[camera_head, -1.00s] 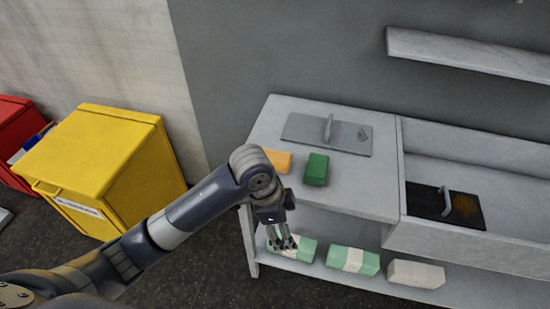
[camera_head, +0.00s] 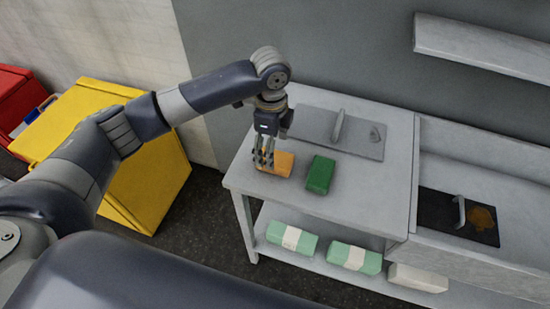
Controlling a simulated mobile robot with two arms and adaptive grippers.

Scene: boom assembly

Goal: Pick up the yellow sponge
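The yellow sponge (camera_head: 281,164), which looks orange-yellow, lies on the grey table top (camera_head: 365,187) near its left front edge. My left gripper (camera_head: 263,166) points down at the left part of the sponge, its fingers overlapping it in the picture. The fingers look close together, but I cannot tell whether they touch or grip the sponge. A green sponge (camera_head: 319,174) lies just to the right of the yellow one. My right gripper is not in view.
A grey plate with a handle (camera_head: 340,134) lies behind the sponges. A black board (camera_head: 457,216) lies in the sink area at right. Wrapped packs (camera_head: 291,238) sit on the lower shelf. A yellow bin (camera_head: 160,165) and red bin (camera_head: 25,97) stand left.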

